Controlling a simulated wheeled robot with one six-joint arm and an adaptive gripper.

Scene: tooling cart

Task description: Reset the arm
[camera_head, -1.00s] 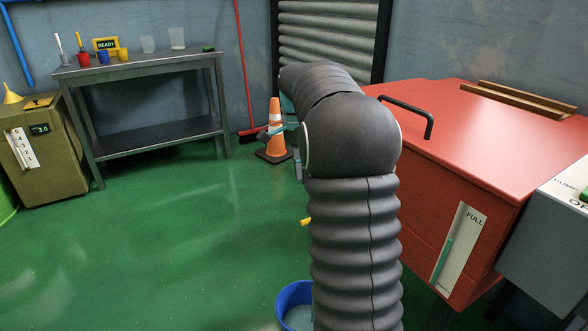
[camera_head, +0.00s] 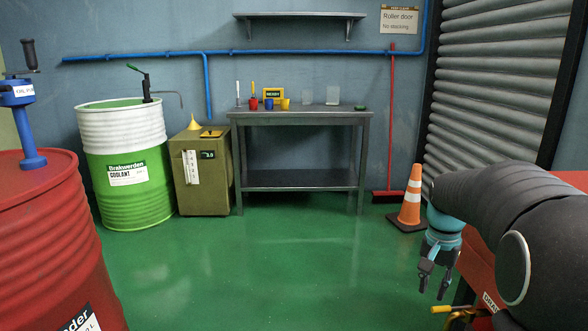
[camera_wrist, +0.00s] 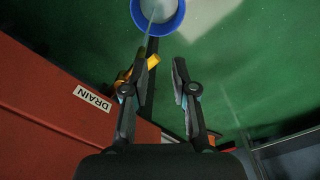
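My gripper (camera_head: 433,292) hangs fingers down at the right of the head view, in front of the red tank (camera_head: 483,268). Its two black fingers are apart with nothing between them; the wrist view shows the same open gap (camera_wrist: 164,78). A yellow valve handle (camera_wrist: 143,66) at the tank's DRAIN label (camera_wrist: 92,99) lies close by the left finger in the wrist view; I cannot tell whether they touch. A blue bucket (camera_wrist: 180,22) with pale liquid stands on the floor beyond the fingertips. A thin pale streak runs from near the handle toward it.
An orange cone (camera_head: 411,200) stands behind my gripper. A metal workbench (camera_head: 300,116) with small cups is at the back, beside an olive cabinet (camera_head: 203,175), a green coolant drum (camera_head: 125,205) and a red drum (camera_head: 50,245). The green floor between is clear.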

